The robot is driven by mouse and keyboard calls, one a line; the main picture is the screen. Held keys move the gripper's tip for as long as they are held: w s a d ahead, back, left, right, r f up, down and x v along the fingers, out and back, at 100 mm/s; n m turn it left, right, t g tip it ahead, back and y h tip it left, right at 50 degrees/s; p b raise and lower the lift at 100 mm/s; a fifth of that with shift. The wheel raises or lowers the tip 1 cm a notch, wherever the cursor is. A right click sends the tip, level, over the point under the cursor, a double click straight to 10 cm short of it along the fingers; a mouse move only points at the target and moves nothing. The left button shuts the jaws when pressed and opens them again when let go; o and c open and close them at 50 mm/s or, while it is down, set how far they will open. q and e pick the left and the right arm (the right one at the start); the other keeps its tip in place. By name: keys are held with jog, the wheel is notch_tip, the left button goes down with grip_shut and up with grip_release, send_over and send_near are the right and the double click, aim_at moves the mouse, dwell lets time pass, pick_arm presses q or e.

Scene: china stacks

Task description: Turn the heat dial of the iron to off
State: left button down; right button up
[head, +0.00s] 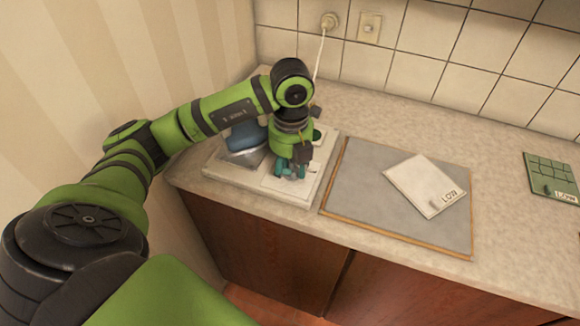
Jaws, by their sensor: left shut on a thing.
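The iron (245,138), with a blue upper part and a metallic lower part, rests on a pale base (232,178) at the left end of the counter. My left arm reaches across it from the left. My left gripper (289,174) points down over the right part of the base, just right of the iron. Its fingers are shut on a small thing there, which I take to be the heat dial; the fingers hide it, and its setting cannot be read. My right gripper is not in view.
A grey board with a wooden edge (375,213) lies right of the base. On it lies a white panel (420,180) marked LOW. A green panel (550,172) lies farther right. The counter's back middle is clear.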

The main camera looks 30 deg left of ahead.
pick_arm(q)
jog(key=shift+w+n, duration=0.3)
jog(key=shift+w, duration=0.1)
jog(key=shift+d+n, duration=0.15)
jog(key=shift+n, duration=0.25)
jog(key=shift+w+n+p, duration=0.1)
jog(key=shift+n+p, duration=0.25)
jog(key=shift+n, duration=0.45)
jog(key=shift+d+n+p, duration=0.15)
jog(key=shift+n+p, duration=0.2)
jog(key=shift+n, duration=0.55)
jog(key=shift+w+n, duration=0.15)
jog(key=shift+n, duration=0.35)
